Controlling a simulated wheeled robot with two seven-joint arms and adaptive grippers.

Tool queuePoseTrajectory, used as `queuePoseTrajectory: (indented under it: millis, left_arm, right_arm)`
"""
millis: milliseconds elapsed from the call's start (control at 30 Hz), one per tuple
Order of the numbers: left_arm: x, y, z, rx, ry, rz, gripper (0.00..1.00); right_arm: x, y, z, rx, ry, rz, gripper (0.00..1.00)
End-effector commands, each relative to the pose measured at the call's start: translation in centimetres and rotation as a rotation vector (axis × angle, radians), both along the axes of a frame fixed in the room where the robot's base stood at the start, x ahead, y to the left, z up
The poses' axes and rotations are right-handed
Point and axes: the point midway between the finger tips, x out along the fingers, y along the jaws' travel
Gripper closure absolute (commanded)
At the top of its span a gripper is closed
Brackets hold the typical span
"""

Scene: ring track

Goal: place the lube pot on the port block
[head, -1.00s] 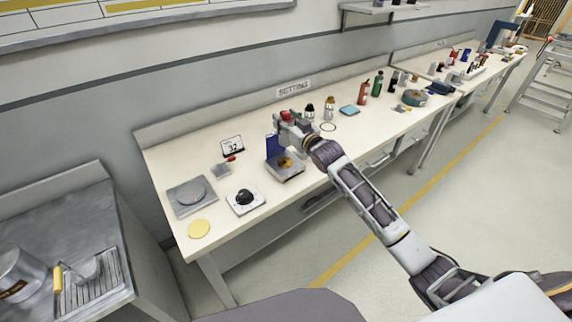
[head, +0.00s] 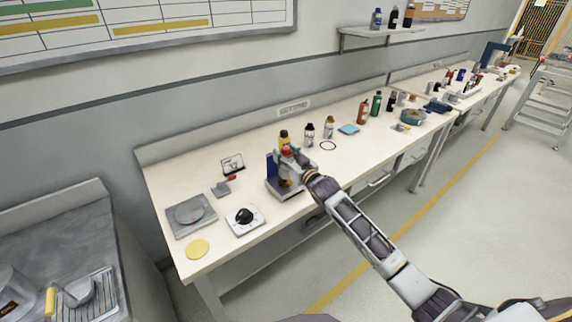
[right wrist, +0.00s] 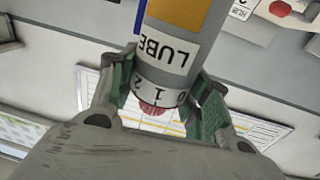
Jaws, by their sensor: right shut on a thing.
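The lube pot (right wrist: 168,52) is a grey cylinder with a "LUBE" label, a yellow band and a red knob at one end. In the right wrist view it sits between the green-padded fingers of my right gripper (right wrist: 165,98), shut on it. In the head view, my right gripper (head: 287,160) holds the pot over what looks like the port block (head: 289,193), a grey base with a blue upright plate (head: 272,165). The gripper hides most of the pot. I cannot tell whether the pot touches the base. My left gripper is not in view.
Left of the block are a "32" card (head: 232,164), a white plate with a black knob (head: 244,217), a grey plate (head: 178,222) and a yellow disc (head: 197,249).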

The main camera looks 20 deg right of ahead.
Motion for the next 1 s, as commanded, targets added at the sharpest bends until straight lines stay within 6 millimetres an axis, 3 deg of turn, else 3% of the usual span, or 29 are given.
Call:
queuePoseTrajectory:
  millis: [267, 700, 1000]
  left_arm:
    - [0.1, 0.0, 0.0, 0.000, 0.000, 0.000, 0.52]
    - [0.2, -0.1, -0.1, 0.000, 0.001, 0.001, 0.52]
    - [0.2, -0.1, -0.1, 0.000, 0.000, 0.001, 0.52]
  right_arm:
    - [0.0, 0.0, 0.0, 0.001, -0.002, 0.000, 0.80]
    - [0.0, 0.0, -3.5, 0.001, -0.002, 0.000, 0.80]
    - [0.0, 0.0, -3.6, 0.001, -0.002, 0.000, 0.80]
